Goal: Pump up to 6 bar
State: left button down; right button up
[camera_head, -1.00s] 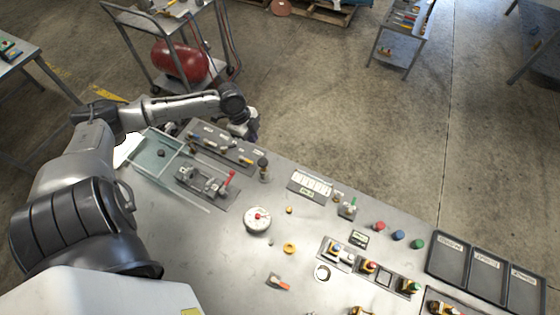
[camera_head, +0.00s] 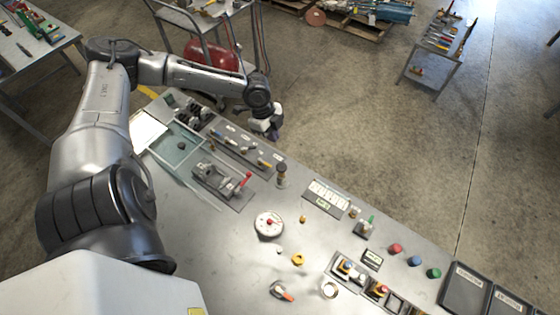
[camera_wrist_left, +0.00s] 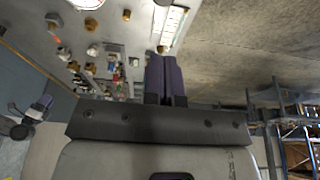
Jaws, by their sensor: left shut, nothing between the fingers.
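A round white gauge (camera_head: 269,224) with a red centre sits on the grey bench; its reading is too small to make out. Behind it stands a short upright post with a dark knob (camera_head: 281,173), possibly the pump. My left gripper (camera_head: 272,132) is beyond the bench's far edge, behind the post and apart from it. In the left wrist view its purple fingers (camera_wrist_left: 165,78) are together with nothing between them. A white dial (camera_wrist_left: 86,3) is cut off at that view's top edge. My right gripper is not in view.
A clamp fixture with a red handle (camera_head: 222,184) and a glass-walled tray (camera_head: 171,150) lie left of the post. A white labelled panel (camera_head: 326,198), coloured buttons (camera_head: 395,248) and dark trays (camera_head: 466,288) lie to the right. A cart with a red tank (camera_head: 211,56) stands behind.

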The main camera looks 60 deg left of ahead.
pick_arm(q)
jog(key=p, duration=0.1)
send_over(279, 166)
notch_tip(279, 166, down, 12)
jog(key=shift+w+d+r, duration=0.15)
jog(key=shift+f, duration=0.9)
notch_tip(279, 166, down, 4)
jog(key=shift+r+b, duration=0.1)
jog(key=shift+b, duration=0.95)
